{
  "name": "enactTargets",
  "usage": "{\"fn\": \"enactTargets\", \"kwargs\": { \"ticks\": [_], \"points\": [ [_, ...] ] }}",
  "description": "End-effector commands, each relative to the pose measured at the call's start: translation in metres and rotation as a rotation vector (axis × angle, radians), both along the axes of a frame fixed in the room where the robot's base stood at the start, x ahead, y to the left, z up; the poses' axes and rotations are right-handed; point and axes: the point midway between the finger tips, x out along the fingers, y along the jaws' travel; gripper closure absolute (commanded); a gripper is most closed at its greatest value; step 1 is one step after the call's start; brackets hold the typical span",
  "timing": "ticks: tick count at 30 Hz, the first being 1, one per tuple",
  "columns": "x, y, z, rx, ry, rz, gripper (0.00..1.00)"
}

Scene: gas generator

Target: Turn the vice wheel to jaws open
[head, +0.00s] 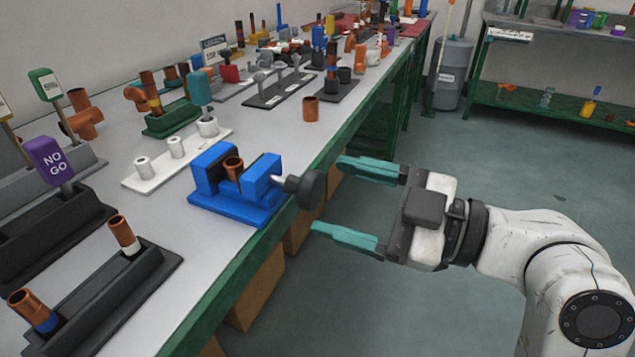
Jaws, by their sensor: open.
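The blue vice (234,204) sits on the grey bench near its front edge. A copper-coloured pipe piece (233,166) stands upright between its jaws; whether the jaws touch it I cannot tell. The dark vice wheel (308,188) sticks out to the right on a short light shaft, past the bench edge. My gripper (328,196) is open, its two teal fingers spread, one on the far side of the wheel and one on the near side. The fingers look apart from the wheel. No wrist view is given.
A white rack (150,178) with short white posts stands behind the vice. A loose copper pipe piece (310,109) stands on the bench further back. Black holders (97,315) with pipes and a purple "NO GO" sign (49,159) are at left. Floor is clear right of the bench.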

Motion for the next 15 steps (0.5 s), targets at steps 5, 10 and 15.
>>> {"fn": "enactTargets", "kwargs": {
  "ticks": [5, 10, 15],
  "points": [
    [-0.011, -0.032, 0.002, 0.001, 0.000, -0.003, 0.24],
    [-0.018, -0.050, 0.001, 0.000, -0.001, -0.001, 0.24],
    [-0.021, -0.055, 0.000, 0.000, -0.001, 0.002, 0.24]
  ]
}}
